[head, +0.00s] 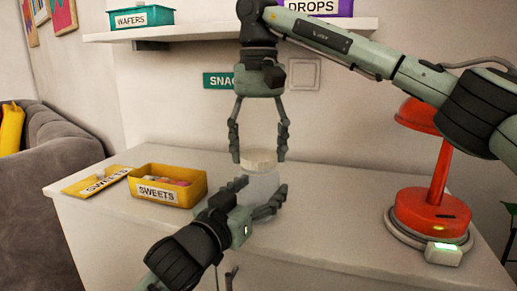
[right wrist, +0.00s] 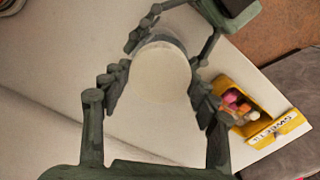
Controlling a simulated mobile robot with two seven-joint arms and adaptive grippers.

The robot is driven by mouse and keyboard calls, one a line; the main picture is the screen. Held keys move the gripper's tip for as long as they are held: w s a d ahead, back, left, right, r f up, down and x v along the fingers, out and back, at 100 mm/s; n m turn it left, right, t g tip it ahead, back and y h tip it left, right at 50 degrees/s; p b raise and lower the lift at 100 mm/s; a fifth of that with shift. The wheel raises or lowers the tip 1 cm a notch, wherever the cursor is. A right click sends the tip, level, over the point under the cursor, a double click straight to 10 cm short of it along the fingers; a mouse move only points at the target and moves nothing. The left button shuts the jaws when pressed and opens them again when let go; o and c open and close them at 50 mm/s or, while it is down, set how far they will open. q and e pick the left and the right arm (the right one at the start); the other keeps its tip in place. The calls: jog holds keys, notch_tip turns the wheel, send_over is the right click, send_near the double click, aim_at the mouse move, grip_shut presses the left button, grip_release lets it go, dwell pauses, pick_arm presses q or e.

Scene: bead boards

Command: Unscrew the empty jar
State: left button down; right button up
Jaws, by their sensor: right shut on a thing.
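The empty jar (head: 262,184) is clear and upright above the white cabinet top, with a cream round lid (head: 258,159) at its top. I cannot tell whether the lid still touches the rim. My right gripper (head: 258,157) points down from above and is shut on the lid, a finger on each side. In the right wrist view the lid (right wrist: 160,88) sits between its fingers and hides most of the jar (right wrist: 165,38). My left gripper (head: 265,185) reaches in from below, its fingers closed around the jar's body.
A red lamp (head: 432,212) stands at the right on a grey base. A shelf (head: 215,32) with WAFERS and DROPS boxes hangs behind.

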aim_at(259, 154)
jog(key=shift+r, duration=1)
jog(key=shift+r, duration=0.1)
jog(key=shift+r, duration=1.9)
pick_arm(q)
jog(key=shift+c, duration=1)
grip_release()
